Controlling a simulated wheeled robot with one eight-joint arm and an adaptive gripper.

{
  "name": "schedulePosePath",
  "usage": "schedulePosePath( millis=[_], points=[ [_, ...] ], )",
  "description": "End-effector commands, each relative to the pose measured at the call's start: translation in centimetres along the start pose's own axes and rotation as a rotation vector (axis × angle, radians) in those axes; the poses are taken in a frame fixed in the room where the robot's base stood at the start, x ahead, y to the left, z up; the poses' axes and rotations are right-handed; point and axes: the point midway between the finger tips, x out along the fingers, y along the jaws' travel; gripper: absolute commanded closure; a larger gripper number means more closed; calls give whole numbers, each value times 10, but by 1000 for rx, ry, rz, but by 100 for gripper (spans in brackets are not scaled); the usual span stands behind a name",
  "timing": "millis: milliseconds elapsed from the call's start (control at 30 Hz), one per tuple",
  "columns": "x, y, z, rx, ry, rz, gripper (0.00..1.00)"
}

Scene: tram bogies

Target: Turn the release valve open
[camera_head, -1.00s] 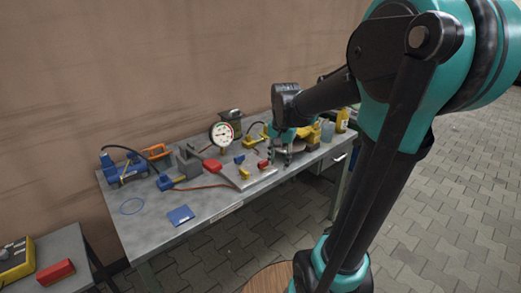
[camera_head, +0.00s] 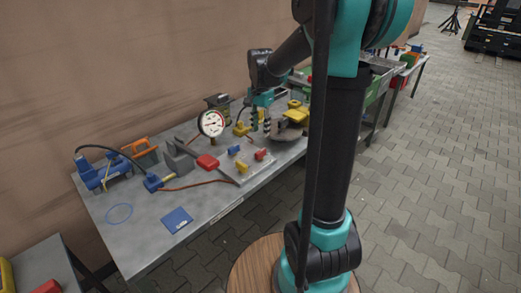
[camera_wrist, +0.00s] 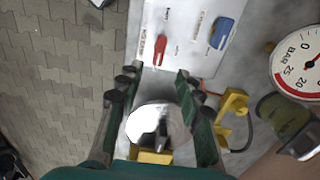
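A pale valve panel (camera_head: 228,172) lies on the workbench with small blue (camera_head: 234,150), red (camera_head: 260,154) and yellow (camera_head: 242,167) handles. In the wrist view the red handle (camera_wrist: 160,49) and the blue handle (camera_wrist: 223,33) lie beyond my fingertips, with small labels beside them. I cannot read which one is the release valve. My gripper (camera_head: 261,121) is above the bench, behind and right of the panel. In the wrist view my gripper (camera_wrist: 155,88) is open and empty, its fingers wide apart and clear of the handles.
A pressure gauge (camera_head: 212,123) stands behind the panel, left of my gripper. A round metal disc (camera_wrist: 157,128) shows below, between my fingers. Yellow parts (camera_head: 296,113) stand to the right. A blue clamp-like tool (camera_head: 100,172) and blue pad (camera_head: 177,220) lie left.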

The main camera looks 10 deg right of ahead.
Motion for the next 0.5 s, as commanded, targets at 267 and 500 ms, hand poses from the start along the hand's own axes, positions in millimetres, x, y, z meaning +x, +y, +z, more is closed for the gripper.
schedulePosePath(
  millis=[267,500],
  points=[
    [54,0,0,0,0,0,64],
    [90,0,0,-1,0,0,64]
  ],
)
